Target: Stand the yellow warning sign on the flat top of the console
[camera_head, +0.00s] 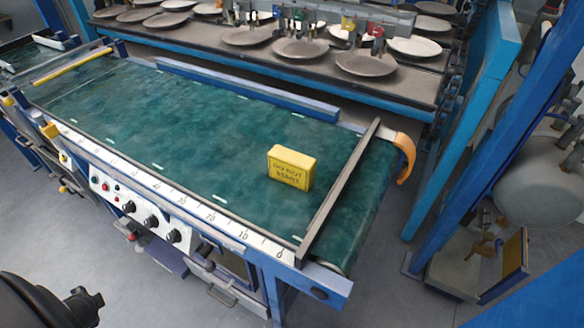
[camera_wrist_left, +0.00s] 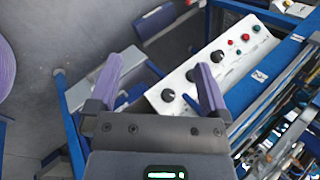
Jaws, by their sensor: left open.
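The yellow warning sign (camera_head: 290,167) is a small yellow block with dark lettering. It stands upright on the green belt (camera_head: 190,120), near the belt's right end, in the head view. The console shows its white front panel (camera_head: 112,189) with knobs and buttons along the near side of the machine. The panel also appears in the wrist view (camera_wrist_left: 213,75). My left gripper (camera_wrist_left: 158,62) is open, with nothing between its fingers, in front of the panel and away from the sign. My right gripper is in neither view.
A slanted bar (camera_head: 340,190) crosses the belt just right of the sign. Plates on a dark rack (camera_head: 365,62) lie behind the belt. Blue posts (camera_head: 470,130) stand at right. A dark part of my arm shows lower left.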

